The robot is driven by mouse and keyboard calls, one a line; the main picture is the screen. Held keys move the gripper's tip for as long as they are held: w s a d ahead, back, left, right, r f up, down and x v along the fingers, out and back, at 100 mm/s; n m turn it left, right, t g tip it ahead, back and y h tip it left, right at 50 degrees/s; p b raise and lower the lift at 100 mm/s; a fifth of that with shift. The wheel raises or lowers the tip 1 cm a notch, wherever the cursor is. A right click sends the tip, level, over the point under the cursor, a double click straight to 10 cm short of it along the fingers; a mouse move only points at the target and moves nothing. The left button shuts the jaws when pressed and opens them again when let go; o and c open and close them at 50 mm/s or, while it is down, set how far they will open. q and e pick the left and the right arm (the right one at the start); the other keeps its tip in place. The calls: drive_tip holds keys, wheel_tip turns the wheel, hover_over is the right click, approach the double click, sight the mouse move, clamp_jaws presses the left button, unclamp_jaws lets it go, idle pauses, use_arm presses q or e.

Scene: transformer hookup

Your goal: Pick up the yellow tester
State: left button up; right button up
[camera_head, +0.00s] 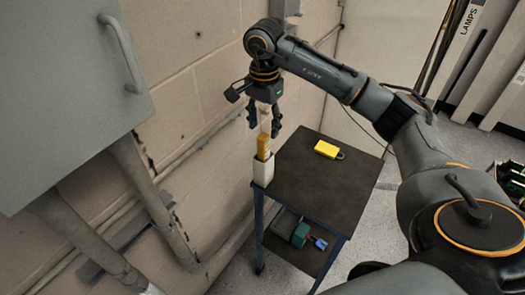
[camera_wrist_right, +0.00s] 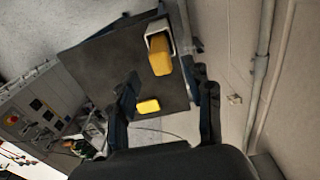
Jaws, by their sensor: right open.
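The yellow tester (camera_head: 263,148) stands upright in a white holder (camera_head: 263,172) at the left edge of a dark cart top. In the right wrist view the tester (camera_wrist_right: 160,55) juts from the holder (camera_wrist_right: 157,27) toward the camera. My right gripper (camera_head: 265,120) is open, pointing down just above the tester. In the right wrist view its two fingers (camera_wrist_right: 163,88) are spread wide, with the tester showing beyond and between them. I cannot tell whether the tester's upper end reaches between the fingertips. My left gripper is not in view.
A yellow padlock-like piece (camera_head: 327,149) lies on the cart top (camera_head: 325,185), right of the holder. Teal and blue items (camera_head: 300,234) sit on the lower shelf. A grey cabinet (camera_head: 70,90) and pipes line the wall at left. The front of the cart top is clear.

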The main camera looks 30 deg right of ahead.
sight(263, 145)
wheel_tip(263, 145, down, 3)
drive_tip(key=shift+w+r, duration=0.1)
drive_tip(key=shift+r, duration=0.05)
drive_tip(key=shift+f+p, duration=0.25)
drive_tip(key=shift+p, duration=0.25)
wheel_tip(263, 145, down, 4)
drive_tip(key=shift+f+p, duration=0.15)
drive_tip(key=shift+p, duration=1)
drive_tip(key=shift+f, duration=0.2)
clamp_jaws()
